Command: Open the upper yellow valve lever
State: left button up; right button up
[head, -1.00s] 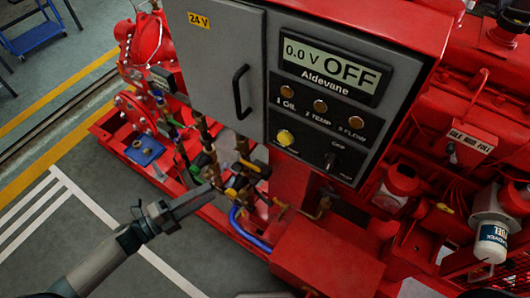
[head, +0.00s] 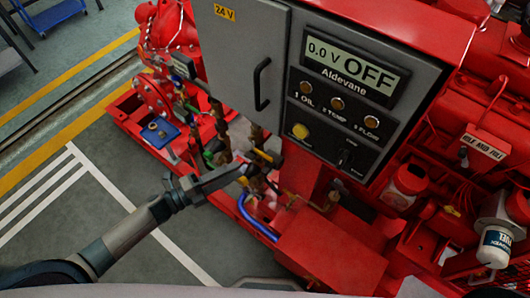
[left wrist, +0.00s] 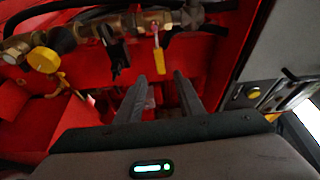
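My left gripper (head: 236,175) reaches in from the left, with its tips at the brass valves below the grey control box. In the left wrist view my left gripper (left wrist: 160,80) is open, with its two dark fingers apart. A yellow valve lever (left wrist: 158,58) hangs from a brass valve on the pipe (left wrist: 152,20), just beyond the gap between the fingertips. Nothing is between the fingers. In the head view a yellow lever (head: 263,155) shows just above the fingertips, and a lower yellow part (head: 244,181) is partly hidden by them. My right gripper is not in view.
The control box (head: 345,95) reads OFF and overhangs the valves. A blue hose (head: 257,222) curves below. Open floor (head: 75,225) lies to the left.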

aim_at(264, 157)
pick_arm(q)
jog(key=p+x, duration=0.3)
jog(key=x, duration=0.7)
jog(key=shift+d+r, duration=0.1)
jog(key=shift+x, duration=0.85)
grip_shut()
